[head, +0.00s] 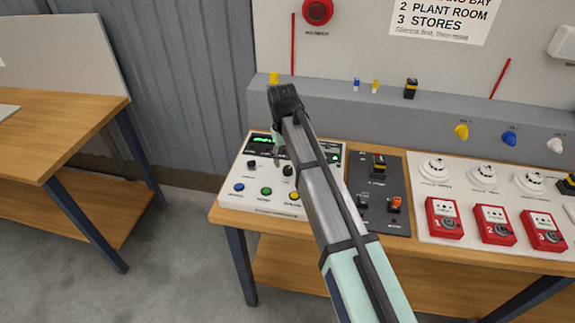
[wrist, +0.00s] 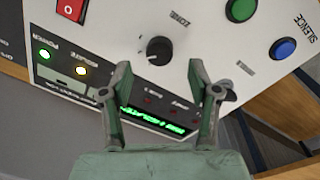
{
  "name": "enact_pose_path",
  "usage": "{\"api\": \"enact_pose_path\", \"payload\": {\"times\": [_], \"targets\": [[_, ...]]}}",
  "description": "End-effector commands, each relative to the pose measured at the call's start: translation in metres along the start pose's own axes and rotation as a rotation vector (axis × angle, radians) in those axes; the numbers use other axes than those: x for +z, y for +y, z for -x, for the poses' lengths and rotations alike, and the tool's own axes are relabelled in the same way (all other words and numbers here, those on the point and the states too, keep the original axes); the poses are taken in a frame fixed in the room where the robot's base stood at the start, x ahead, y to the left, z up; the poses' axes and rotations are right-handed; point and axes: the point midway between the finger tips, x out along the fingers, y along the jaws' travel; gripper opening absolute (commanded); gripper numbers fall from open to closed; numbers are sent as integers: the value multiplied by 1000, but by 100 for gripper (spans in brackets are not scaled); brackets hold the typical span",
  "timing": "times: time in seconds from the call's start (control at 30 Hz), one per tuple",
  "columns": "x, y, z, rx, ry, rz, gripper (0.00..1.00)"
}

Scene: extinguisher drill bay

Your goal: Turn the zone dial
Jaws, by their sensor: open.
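The zone dial (wrist: 158,49) is a round black knob with a pale pointer mark, beside a printed label on the white control panel (wrist: 120,25). It also shows in the head view (head: 288,170), close to my arm. My gripper (wrist: 160,66) is open and empty. In the wrist view its two fingers lie on either side of the dial's lower side, with the dial seen just beyond the tips. I cannot tell whether they touch the panel. In the head view my gripper (head: 280,152) is over the panel, partly hidden by my arm.
A second knob (head: 252,164) sits left of the dial. Blue (head: 239,187), green (head: 266,191) and yellow (head: 294,196) buttons line the panel front. A dark switch panel (head: 392,222) stands to the right.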

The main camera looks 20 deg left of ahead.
Motion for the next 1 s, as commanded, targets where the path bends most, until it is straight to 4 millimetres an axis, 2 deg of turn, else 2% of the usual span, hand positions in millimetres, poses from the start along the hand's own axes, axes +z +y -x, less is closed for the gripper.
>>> {"api": "enact_pose_path", "payload": {"times": [0.03, 0.2, 0.4, 0.6, 1.0], "targets": [[-1, 0, 12, 0, 2, 0, 61], [-1, 0, 43, 0, 1, 0, 61], [0, 0, 67, 0, 0, 0, 61], [0, 0, 75, 0, 0, 0, 61], [0, -2, 73, -4, 1, 4, 61]]}}
